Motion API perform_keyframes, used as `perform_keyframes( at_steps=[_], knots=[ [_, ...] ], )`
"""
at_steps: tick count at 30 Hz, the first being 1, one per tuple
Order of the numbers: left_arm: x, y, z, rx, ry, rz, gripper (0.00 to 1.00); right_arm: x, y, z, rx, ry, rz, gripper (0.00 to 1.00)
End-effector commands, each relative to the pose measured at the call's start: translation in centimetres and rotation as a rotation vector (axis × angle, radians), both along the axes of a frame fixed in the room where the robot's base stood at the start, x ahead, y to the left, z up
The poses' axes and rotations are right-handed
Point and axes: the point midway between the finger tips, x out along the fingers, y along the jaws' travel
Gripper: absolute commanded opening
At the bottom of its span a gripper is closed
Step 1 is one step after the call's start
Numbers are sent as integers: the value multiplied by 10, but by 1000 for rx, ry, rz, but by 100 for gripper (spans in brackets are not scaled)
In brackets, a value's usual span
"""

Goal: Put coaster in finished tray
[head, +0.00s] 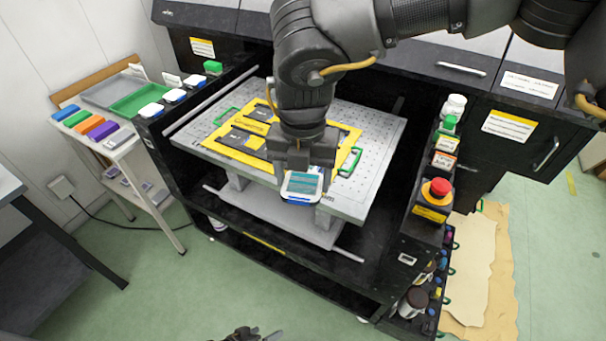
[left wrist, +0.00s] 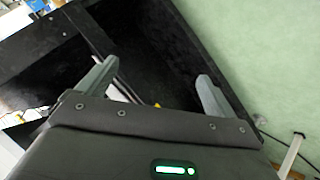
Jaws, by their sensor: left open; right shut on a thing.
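A coaster (head: 301,187), white-edged with a teal patterned top and blue on its near side, is held by my right gripper (head: 301,168). The gripper is shut on it, above the front edge of the perforated plate. A green tray (head: 141,99) and a grey tray (head: 106,91) lie on the side shelf at the left; I cannot read which is the finished tray. My left gripper (head: 262,334) is low at the bottom edge, mostly cut off. In the left wrist view its fingers (left wrist: 158,82) stand apart with nothing between them.
A yellow frame (head: 235,155) lies on the perforated plate (head: 385,128). Several white-and-blue pieces (head: 174,96) sit along the cabinet's left edge. Coloured blocks (head: 85,124) line the side shelf. A red button (head: 439,187) and small bottles stand at the right. Green floor (head: 150,285) is clear at lower left.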

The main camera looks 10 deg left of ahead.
Motion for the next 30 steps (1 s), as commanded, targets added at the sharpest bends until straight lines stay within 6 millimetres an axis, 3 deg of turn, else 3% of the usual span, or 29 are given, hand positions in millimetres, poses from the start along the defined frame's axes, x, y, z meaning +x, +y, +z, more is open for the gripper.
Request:
perform_keyframes(
  at_steps=[1, 3, 9, 15, 21, 30],
  knots=[
    [-25, 4, -19, 47, 49, 11, 92, 0, 0, 0, 0, 0, 0, 40],
    [-57, 13, -43, 122, 108, 21, 92, 0, 0, 0, 0, 0, 0, 40],
    [-147, 45, -96, 355, 276, -5, 92, 0, 0, 0, 0, 0, 0, 40],
    [-206, 92, -123, 586, 399, -89, 92, 0, 0, 0, 0, 0, 0, 40],
    [-228, 121, -128, 729, 442, -202, 92, 0, 0, 0, 0, 0, 0, 40],
    [-228, 120, -129, 742, 433, -247, 92, 2, -6, -2, 2, 1, 58, 40]
  ],
)
